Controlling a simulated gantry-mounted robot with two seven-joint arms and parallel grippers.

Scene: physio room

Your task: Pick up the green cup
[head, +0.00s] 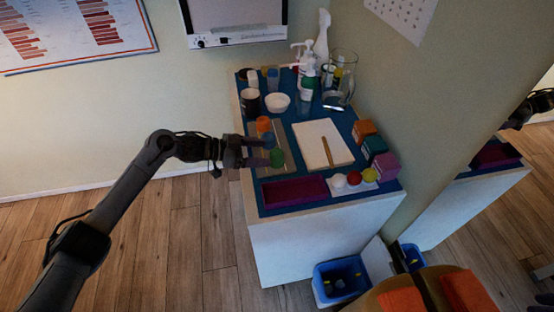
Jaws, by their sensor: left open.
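The green cup (277,157) stands on a grey tray (280,171) on the blue-topped cabinet, nearest the front in a short row of cups. My left gripper (264,152) reaches in from the left, open, with its fingertips right at the cup's left side. I cannot tell whether they touch it or reach around it. An orange cup (263,124) and a blue cup (268,137) stand just behind the green one, close to the fingers. My right gripper is not in view.
A purple tray (293,191) lies in front, with small balls (353,178) beside it. A notepad (321,146) and coloured boxes (374,145) are to the right. A white bowl (277,103), dark mug (250,101), bottles and glass jug (341,75) stand behind. A mirror is at right.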

